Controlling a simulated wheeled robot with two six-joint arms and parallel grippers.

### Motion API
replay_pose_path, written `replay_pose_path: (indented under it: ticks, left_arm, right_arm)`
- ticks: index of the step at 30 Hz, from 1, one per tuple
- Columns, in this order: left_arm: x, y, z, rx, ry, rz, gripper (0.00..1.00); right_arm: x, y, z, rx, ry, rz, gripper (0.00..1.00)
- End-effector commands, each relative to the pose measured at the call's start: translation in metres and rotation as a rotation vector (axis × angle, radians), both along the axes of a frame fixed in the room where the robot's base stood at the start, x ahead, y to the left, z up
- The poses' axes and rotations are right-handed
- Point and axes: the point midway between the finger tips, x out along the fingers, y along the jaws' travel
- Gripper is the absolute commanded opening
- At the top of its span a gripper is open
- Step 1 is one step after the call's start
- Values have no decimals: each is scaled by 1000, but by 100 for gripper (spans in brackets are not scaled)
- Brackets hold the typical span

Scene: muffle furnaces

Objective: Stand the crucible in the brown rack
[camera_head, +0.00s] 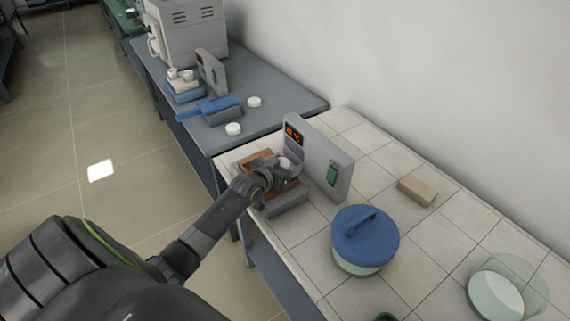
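The brown rack (252,166) sits at the front of a grey device with an upright panel, on the tiled bench. My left gripper (284,172) is directly over the rack and hides much of it. A small white piece, probably the crucible (285,163), shows at the gripper's fingers. I cannot tell whether the fingers are closed on it, or whether it touches the rack. My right gripper is not in view.
The panel (325,160) stands just behind the gripper. A blue-lidded pot (365,238), a tan block (417,190) and a glass dish (497,295) are to the right. The grey bench (290,100) behind holds a furnace (188,30) and white discs.

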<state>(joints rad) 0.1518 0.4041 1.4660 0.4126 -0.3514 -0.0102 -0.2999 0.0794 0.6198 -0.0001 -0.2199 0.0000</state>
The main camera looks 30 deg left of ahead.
Motion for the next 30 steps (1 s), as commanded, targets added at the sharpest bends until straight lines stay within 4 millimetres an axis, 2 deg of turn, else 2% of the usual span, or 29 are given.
replay_pose_path:
  ticks: [11, 30]
  left_arm:
    - [-4, 0, 4, 1, 0, 0, 64]
    - [-100, 0, 33, 1, 1, 0, 64]
  right_arm:
    - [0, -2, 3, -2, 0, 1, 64]
    - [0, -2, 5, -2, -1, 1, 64]
